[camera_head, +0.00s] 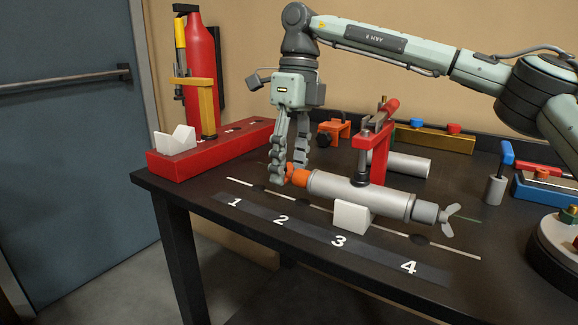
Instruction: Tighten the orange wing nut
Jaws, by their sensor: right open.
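The orange wing nut (299,180) is at the left end of a grey cylinder (355,193) that lies along the table. My right gripper (287,176) points down at that end, its fingers open on either side of the nut. The fingers hide part of the nut, and I cannot tell whether they touch it. A silver wing-shaped piece (449,219) is at the cylinder's other end. My left gripper is not in view.
A white block (353,217) and a red clamp (374,150) are at the cylinder's middle. A red stand (165,163) is at left; orange (340,127) and blue (540,190) fixtures stand behind and at right. The numbered front strip (310,232) is clear.

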